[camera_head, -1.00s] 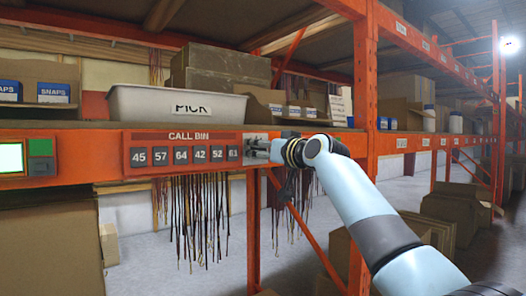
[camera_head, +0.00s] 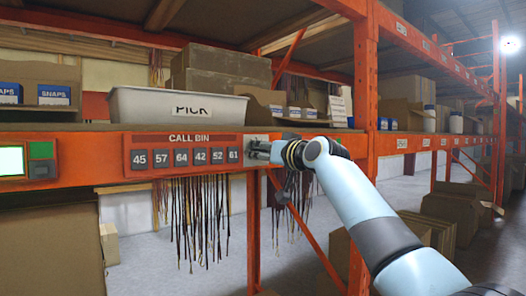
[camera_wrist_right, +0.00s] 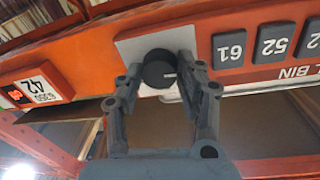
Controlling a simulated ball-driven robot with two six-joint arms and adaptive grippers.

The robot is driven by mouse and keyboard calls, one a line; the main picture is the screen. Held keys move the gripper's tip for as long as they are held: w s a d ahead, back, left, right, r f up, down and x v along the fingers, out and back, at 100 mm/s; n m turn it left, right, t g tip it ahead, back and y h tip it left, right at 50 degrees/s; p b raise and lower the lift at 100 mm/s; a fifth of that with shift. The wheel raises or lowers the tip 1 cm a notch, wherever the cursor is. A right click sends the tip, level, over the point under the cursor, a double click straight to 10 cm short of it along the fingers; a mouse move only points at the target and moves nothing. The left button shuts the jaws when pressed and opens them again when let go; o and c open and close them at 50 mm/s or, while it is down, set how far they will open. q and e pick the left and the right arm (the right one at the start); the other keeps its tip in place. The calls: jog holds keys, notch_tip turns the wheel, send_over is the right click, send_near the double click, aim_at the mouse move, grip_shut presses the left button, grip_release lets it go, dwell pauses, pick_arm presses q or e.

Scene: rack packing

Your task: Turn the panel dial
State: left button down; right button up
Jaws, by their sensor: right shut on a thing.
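The panel dial is a dark round knob (camera_wrist_right: 157,66) with a pale mark, on a light grey plate (camera_wrist_right: 128,48) set in the orange shelf beam. My right gripper (camera_wrist_right: 161,76) is shut on the dial, one finger on each side of it. In the head view, my right gripper (camera_head: 262,150) reaches the plate just right of the number 61 key, and it hides the dial there. The red CALL BIN panel (camera_head: 225,137) with its row of grey number keys is left of the gripper. My left gripper is not in view.
A grey PICK bin (camera_head: 140,106) and cartons (camera_head: 220,85) stand on the shelf above the beam. A green-lit screen (camera_head: 12,161) is at the far left. Dark cords hang below the panel. An orange upright (camera_head: 366,90) stands right of the gripper.

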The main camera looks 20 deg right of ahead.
jog(key=m+p, duration=0.6)
jog(key=m, duration=0.1)
jog(key=m+g+y+p, duration=0.1)
jog(key=m+p, duration=0.5)
jog(key=shift+d+r+m, duration=0.15)
jog(key=shift+d+m, duration=0.05)
jog(key=shift+m, duration=0.2)
jog(key=m+p, duration=0.1)
jog(key=m, duration=0.1)
jog(key=shift+m, duration=0.3)
jog(key=shift+f+m+y+p, duration=0.2)
jog(key=shift+m+p, duration=0.35)
jog(key=shift+m, duration=0.75)
jog(key=shift+f+m+y+p, duration=0.15)
jog(key=shift+m+p, duration=0.35)
jog(key=shift+m, duration=0.8)
